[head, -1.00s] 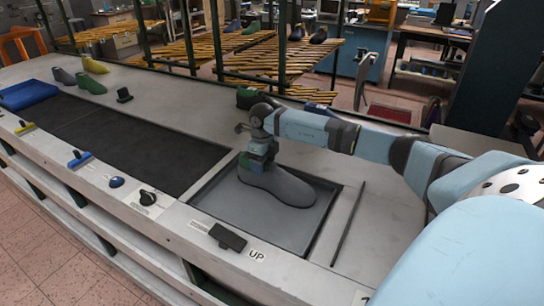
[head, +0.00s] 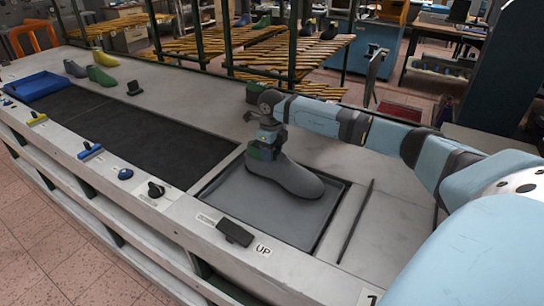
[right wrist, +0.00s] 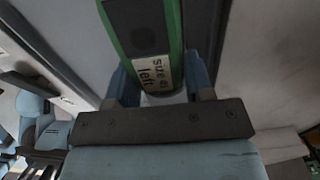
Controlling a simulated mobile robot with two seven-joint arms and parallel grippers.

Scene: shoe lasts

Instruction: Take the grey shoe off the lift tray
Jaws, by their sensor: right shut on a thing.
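The grey shoe (head: 290,178) is in the head view, over the dark lift tray (head: 325,228), its toe pointing right. Whether its sole touches the tray or hangs just above it, I cannot tell. My right gripper (head: 264,147) is shut on the green block at the shoe's top, above the heel end. In the right wrist view the green top (right wrist: 140,35) with a white label reading "left" sits between the two fingers (right wrist: 160,85). My left gripper is not in view.
A black belt (head: 130,115) runs left of the tray. A black switch block (head: 235,232) and an UP label are at the front edge. A thin dark rod (head: 356,220) lies right.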

